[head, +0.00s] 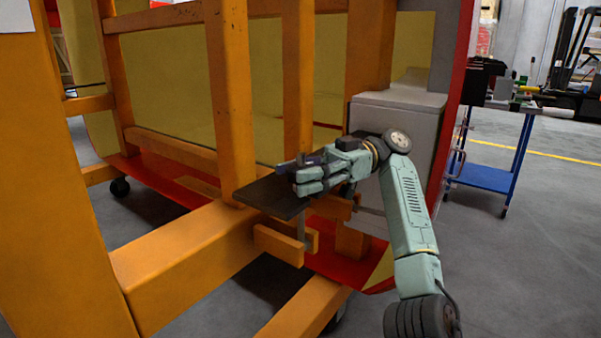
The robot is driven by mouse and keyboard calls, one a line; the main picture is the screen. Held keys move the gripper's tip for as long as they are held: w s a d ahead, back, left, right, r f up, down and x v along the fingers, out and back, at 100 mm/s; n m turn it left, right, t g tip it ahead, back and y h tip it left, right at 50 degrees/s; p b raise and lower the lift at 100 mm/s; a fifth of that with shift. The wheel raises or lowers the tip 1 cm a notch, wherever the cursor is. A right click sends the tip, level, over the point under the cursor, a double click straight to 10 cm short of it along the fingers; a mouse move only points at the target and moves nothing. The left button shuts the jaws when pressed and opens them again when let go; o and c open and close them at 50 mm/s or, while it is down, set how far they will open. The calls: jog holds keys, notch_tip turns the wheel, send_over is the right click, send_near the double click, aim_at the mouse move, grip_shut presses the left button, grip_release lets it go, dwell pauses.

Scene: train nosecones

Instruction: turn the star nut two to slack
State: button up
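I cannot make out a star nut in the head view; it may be hidden behind my gripper or too small to tell. My pale green gripper (300,178) is just above a dark flat plate (268,197) on the orange frame. Its fingers point left, and a small dark piece shows along their upper side. I cannot tell whether the fingers touch the plate or hold anything. Below the plate, a thin upright rod (301,226) stands by short orange blocks (279,244).
Orange beams (228,95) of the wheeled frame stand close to the left of my gripper. A grey box-like part (402,100) of the red-edged nosecone is just behind my arm. A blue cart (487,176) with tools stands at right. Grey floor is clear at lower right.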

jog(key=shift+o, duration=0.9)
jog(key=shift+d, duration=0.1)
jog(key=shift+r+m+t+y+p, duration=0.1)
jog(key=shift+m+t+y+p, duration=0.55)
jog(key=shift+t, duration=0.35)
